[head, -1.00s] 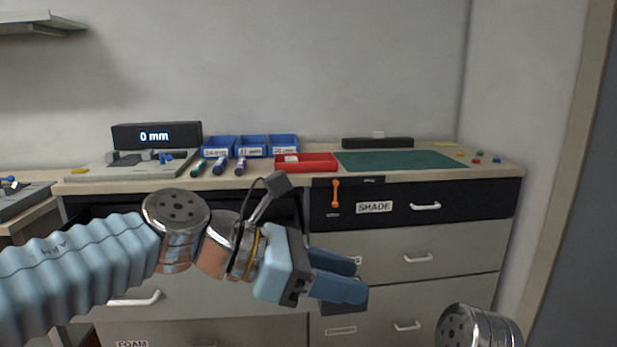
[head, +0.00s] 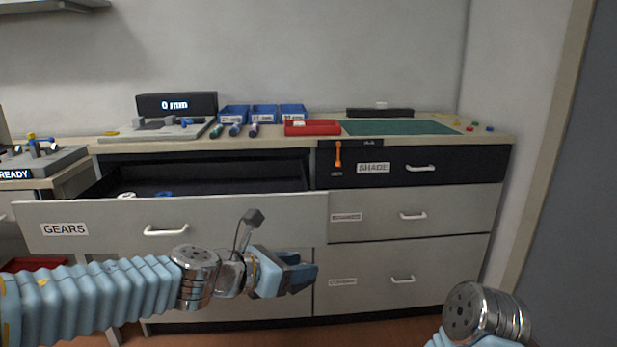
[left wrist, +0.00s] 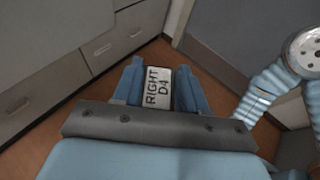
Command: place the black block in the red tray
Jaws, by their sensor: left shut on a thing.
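The red tray (head: 325,131) sits on the countertop near its middle, with a small white item in it. My left gripper (head: 304,272) is in front of the cabinet, below counter height and well short of the tray. In the left wrist view my left gripper (left wrist: 160,84) is shut on a block (left wrist: 158,100) with a pale label reading RIGHT D4. Only its labelled face shows clearly; its sides are mostly hidden by the fingers. In the head view it is hard to tell from the dark gap between the fingers. My right gripper is outside both views.
An open drawer (head: 100,212) labelled GEARS juts out left of the tray, above my left arm. Blue bins (head: 264,113), several small tubes, a green mat (head: 400,128) and a black bar (head: 379,112) are on the countertop. Floor in front is clear.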

